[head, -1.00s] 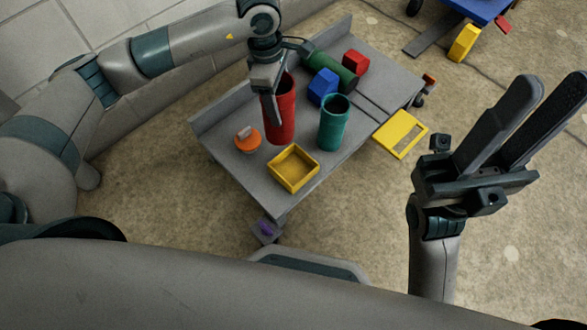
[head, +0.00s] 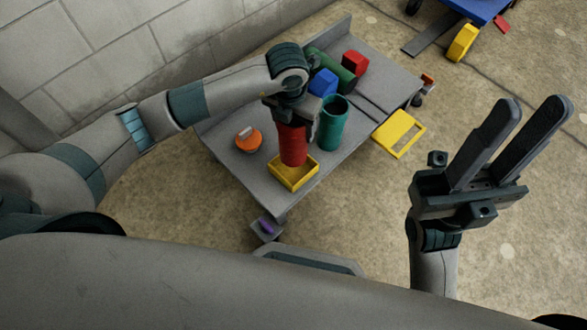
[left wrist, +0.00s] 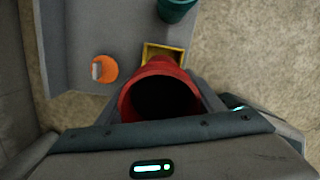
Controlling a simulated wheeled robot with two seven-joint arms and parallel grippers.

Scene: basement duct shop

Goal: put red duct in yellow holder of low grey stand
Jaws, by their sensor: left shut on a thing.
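The red duct (head: 292,146) is an upright cylinder, held by my left gripper (head: 289,115), which is shut on it from above. In the head view its lower end overlaps the yellow holder (head: 285,181), an open square box at the near edge of the low grey stand (head: 235,174). In the left wrist view the duct's open top (left wrist: 162,98) faces me, and the yellow holder (left wrist: 152,48) shows just beyond it. I cannot tell whether the duct's bottom is inside the holder or above it. My right gripper (head: 513,125) is open and empty, off to the right.
A teal duct (head: 333,125) stands right of the holder, and an orange round thing (head: 248,140) lies left. Blue (head: 323,82), green (head: 345,68) and red (head: 355,62) pieces sit at the back. A yellow frame (head: 400,134) is at the stand's right side.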

